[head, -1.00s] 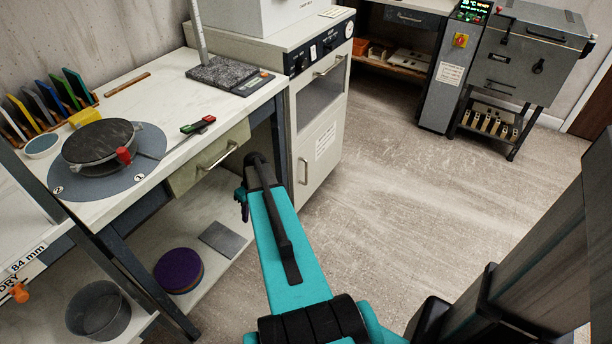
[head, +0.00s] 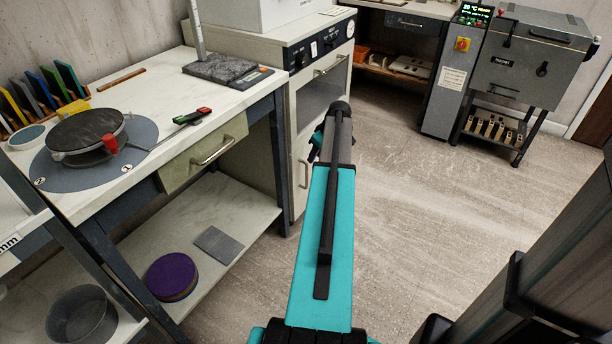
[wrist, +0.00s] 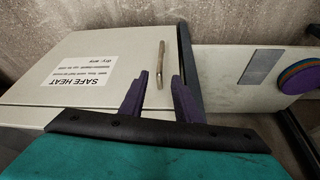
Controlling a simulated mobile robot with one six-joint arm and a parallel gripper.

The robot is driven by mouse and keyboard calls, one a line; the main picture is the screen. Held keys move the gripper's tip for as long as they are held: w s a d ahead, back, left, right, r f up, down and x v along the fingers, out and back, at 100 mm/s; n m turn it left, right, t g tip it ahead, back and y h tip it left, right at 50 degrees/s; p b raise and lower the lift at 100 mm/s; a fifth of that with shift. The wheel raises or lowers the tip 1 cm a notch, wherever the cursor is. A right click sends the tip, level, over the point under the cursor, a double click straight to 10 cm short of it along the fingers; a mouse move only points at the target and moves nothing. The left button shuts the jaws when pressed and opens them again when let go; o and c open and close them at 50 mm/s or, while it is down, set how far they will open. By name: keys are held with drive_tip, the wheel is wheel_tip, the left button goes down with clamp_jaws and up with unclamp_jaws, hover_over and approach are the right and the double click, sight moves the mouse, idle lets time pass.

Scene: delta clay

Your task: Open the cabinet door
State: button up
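The pale cabinet door (wrist: 110,75) fills much of the wrist view, with an upside-down SAFE HEAT label on it. Its bar handle (wrist: 160,65) stands near the door's right edge. My gripper (wrist: 159,86) has two purple fingers spread apart, one on each side of the handle's near end; I cannot tell whether either touches it. In the head view the door (head: 299,202) is largely hidden behind my teal arm, and its handle (head: 303,174) shows just left of the arm. The door looks closed.
A workbench (head: 150,100) with a drawer (head: 205,150) and a low shelf stands left of the cabinet. A purple disc (head: 172,275) and a grey plate (head: 218,243) lie on that shelf. The floor (head: 430,230) to the right is clear. A grey machine (head: 530,60) stands at the back right.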

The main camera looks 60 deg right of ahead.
sight(307, 171)
drive_tip(key=shift+f, duration=0.1)
drive_tip(key=b+x, duration=0.2)
drive_tip(key=x, duration=1.1)
drive_tip(key=shift+w+f, duration=0.15)
drive_tip(key=shift+f, duration=0.15)
clamp_jaws()
drive_tip(key=shift+a, duration=0.2)
